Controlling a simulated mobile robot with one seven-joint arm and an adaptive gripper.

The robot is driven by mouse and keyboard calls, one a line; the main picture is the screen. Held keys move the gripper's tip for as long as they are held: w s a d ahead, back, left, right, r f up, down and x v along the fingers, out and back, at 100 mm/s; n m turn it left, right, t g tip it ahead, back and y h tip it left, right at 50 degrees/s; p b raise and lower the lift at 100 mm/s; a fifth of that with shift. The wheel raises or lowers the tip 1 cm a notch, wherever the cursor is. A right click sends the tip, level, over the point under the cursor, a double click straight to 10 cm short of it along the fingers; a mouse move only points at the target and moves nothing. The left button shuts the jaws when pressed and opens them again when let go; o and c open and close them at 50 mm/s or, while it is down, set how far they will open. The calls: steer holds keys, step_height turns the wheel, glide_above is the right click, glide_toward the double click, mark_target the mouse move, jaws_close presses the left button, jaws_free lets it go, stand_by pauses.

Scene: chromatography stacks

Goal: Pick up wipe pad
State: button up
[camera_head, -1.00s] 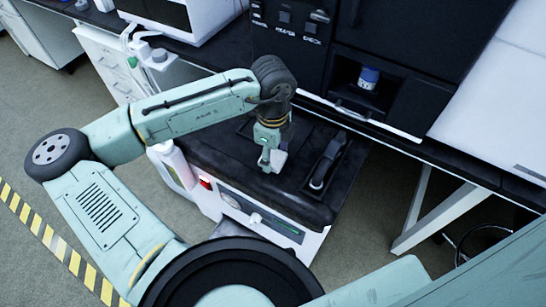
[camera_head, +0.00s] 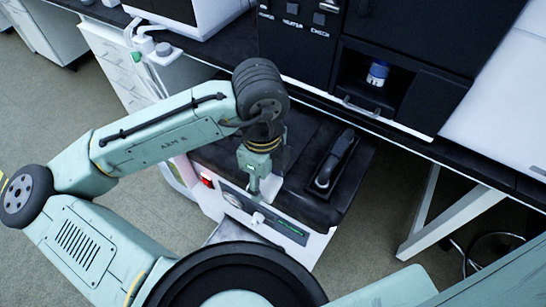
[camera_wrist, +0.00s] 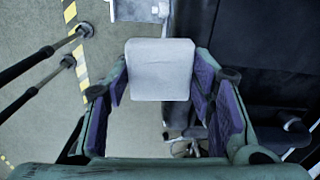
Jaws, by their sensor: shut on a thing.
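The wipe pad (camera_wrist: 160,72) is a pale grey-white square with rounded corners. In the wrist view it sits between the purple-lined fingers of my gripper (camera_wrist: 163,98), which is shut on it. In the head view my gripper (camera_head: 262,188) hangs near the front edge of the black-topped unit. The pad (camera_head: 272,187) shows there as a small pale patch, partly hidden by the fingers. The wrist view shows floor under the pad's left side and the dark unit to its right.
A black cabinet with an open bay holding a blue-and-white container (camera_head: 377,73) stands behind. Open floor (camera_head: 45,115) lies left.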

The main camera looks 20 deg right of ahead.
steer(key=b, duration=0.3)
steer(key=shift+s+a+f, duration=0.35)
steer(key=shift+s+f, duration=0.05)
steer(key=s+b, duration=0.1)
steer(key=b, duration=0.2)
steer(key=shift+a+r, duration=0.1)
steer(key=shift+a, duration=0.25)
steer(key=shift+s+a+r+b, duration=0.3)
steer(key=shift+s+a+b, duration=0.1)
steer(key=shift+s+b, duration=0.25)
steer(key=shift+s+a+r+b, duration=0.25)
steer(key=shift+s+a+b, duration=0.1)
steer(key=shift+s+b, duration=0.25)
steer(key=shift+w, duration=0.1)
steer(key=shift+o, duration=1.2)
steer(key=c, duration=0.4)
steer(key=shift+c, duration=0.2)
